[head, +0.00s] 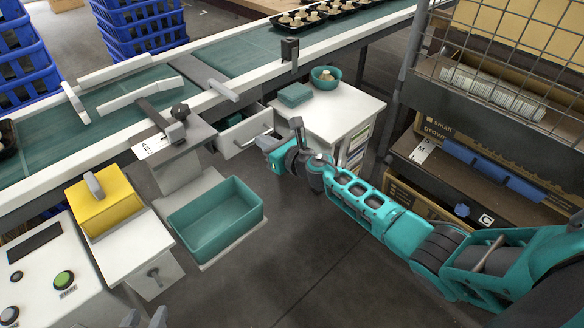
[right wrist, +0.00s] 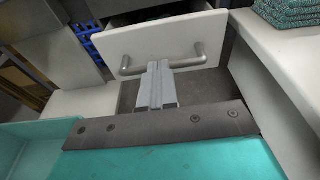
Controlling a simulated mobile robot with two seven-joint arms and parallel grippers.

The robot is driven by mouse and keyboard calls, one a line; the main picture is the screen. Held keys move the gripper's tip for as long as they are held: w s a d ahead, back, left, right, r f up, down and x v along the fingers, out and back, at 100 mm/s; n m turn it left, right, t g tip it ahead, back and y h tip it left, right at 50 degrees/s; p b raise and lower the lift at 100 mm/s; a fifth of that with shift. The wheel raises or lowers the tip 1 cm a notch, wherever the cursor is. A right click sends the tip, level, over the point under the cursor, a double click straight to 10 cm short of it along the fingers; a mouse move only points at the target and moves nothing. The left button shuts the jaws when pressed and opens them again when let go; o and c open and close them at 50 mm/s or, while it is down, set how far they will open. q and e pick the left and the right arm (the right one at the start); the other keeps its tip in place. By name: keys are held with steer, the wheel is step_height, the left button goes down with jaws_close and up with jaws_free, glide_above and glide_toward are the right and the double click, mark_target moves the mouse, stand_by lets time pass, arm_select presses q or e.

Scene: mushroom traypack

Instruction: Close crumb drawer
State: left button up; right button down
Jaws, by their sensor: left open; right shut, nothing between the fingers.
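The crumb drawer (head: 245,134) stands pulled out below the conveyor's near side, its white front facing me and its inside partly visible. In the right wrist view the drawer front (right wrist: 150,42) fills the upper middle, with a grey bar handle (right wrist: 201,54) across it. My right gripper (head: 268,142) is just in front of the drawer; its shut, empty fingers (right wrist: 158,82) point at the front near the handle's middle. I cannot tell whether they touch it. My left gripper (head: 145,319) is open at the bottom edge, far from the drawer, with only its fingertips visible.
A white side table (head: 345,106) with a teal bowl (head: 326,77) and folded cloth (head: 295,95) stands right of the drawer. A teal bin (head: 215,219) sits below left. A grey stand (head: 183,148) rises left of the drawer. A caged shelf is at right.

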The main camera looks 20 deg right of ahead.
mark_target(249, 130)
steer(key=x, duration=0.1)
steer(key=b+x, duration=0.1)
steer(key=x, duration=0.2)
steer(key=shift+w+r+b, duration=0.15)
steer(key=shift+r+b, duration=0.15)
steer(key=shift+b, duration=0.1)
steer(key=shift+w+a+r, duration=0.1)
steer(key=shift+w+r, duration=0.05)
steer(key=shift+r, duration=0.1)
steer(key=shift+r, duration=0.15)
